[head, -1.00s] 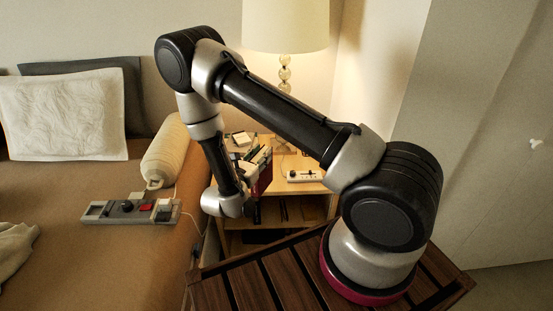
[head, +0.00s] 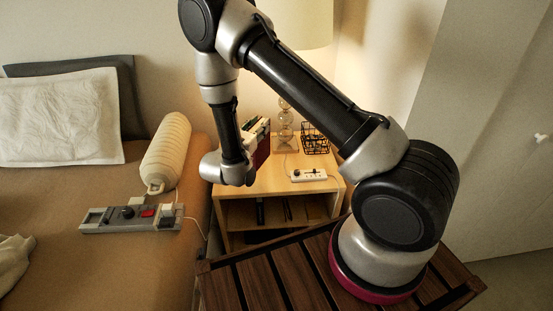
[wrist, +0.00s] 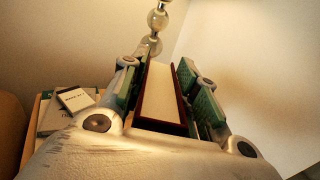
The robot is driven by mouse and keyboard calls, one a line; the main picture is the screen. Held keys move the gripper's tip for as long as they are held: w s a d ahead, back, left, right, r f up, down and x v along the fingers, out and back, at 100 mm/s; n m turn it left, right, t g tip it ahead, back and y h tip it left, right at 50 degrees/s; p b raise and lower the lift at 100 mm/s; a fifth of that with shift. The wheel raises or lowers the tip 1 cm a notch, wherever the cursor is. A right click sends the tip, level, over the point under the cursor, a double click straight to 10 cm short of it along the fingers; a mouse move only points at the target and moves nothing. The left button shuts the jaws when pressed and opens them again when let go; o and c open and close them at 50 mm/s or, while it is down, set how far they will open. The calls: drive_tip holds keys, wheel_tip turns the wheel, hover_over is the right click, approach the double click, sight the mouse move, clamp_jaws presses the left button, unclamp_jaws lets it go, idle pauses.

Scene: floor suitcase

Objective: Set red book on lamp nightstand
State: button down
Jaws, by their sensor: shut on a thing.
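The red book (wrist: 158,100) stands on edge between the green finger pads of my gripper (wrist: 158,82) in the wrist view, its pale page edges facing the camera. In the head view the red book (head: 262,152) shows as a dark red strip beside my gripper (head: 256,135), partly hidden by my wrist. The wooden nightstand (head: 262,182) is below and behind it. The lamp (head: 304,28) stands at the back of the nightstand, its shade partly behind my arm. I cannot tell how far the book's lower edge is above the top.
A white power strip (head: 309,175) and a black wire basket (head: 316,140) take up the right of the nightstand top. Small books (wrist: 62,112) lie to the left in the wrist view. The bed (head: 120,250) holds a grey control panel (head: 130,217) and a bolster (head: 167,150).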

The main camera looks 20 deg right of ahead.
drive_tip(key=w+a+f+n+t+y, duration=0.1)
drive_tip(key=w+a+y, duration=0.1)
drive_tip(key=w+a, duration=0.5)
wheel_tip(320, 180, down, 10)
drive_tip(key=s+a, duration=0.1)
drive_tip(key=shift+a+n+t, duration=0.3)
drive_tip(key=shift+n, duration=0.1)
drive_tip(key=shift+f, duration=0.15)
drive_tip(key=c, duration=1.1)
unclamp_jaws()
drive_tip(key=shift+f, duration=0.1)
